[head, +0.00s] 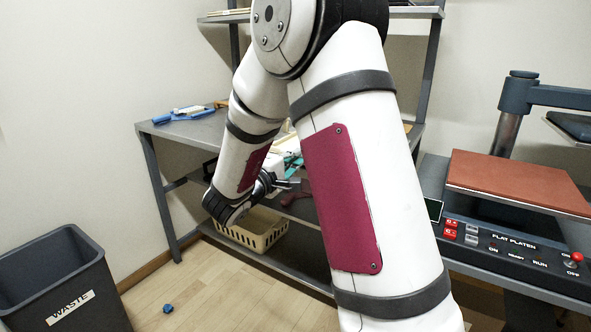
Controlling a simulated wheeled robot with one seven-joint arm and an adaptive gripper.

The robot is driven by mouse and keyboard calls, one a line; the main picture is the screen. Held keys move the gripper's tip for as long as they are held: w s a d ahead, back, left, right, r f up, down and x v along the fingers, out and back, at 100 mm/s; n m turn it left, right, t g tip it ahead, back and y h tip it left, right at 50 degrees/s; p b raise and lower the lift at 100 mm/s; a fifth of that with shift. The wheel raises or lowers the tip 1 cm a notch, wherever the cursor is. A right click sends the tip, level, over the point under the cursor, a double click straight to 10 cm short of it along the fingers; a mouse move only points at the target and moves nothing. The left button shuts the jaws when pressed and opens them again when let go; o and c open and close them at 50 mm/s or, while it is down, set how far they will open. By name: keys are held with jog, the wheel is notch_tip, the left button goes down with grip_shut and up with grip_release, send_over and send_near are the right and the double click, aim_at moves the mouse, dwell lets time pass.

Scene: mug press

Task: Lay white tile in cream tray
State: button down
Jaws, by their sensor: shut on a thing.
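My gripper (289,184) is small in the head view, beyond my forearm and in front of the grey workbench, with its fingers pointing right. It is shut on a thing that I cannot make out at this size. I cannot pick out the white tile for certain. A cream slotted basket-like tray (262,236) stands on the bench's lower shelf, below my gripper. My arm covers part of it and its inside is mostly hidden.
A grey waste bin (50,285) stands at the lower left. A small blue thing (168,308) lies on the floor. A blue-handled tool (181,114) lies on the bench's left end. A flat platen press (520,185) stands at right. My arm blocks the middle.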

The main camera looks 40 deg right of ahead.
jog(key=shift+f+b, duration=0.3)
jog(key=shift+f, duration=0.6)
jog(key=shift+f, duration=0.15)
jog(key=c, duration=1.8)
grip_release()
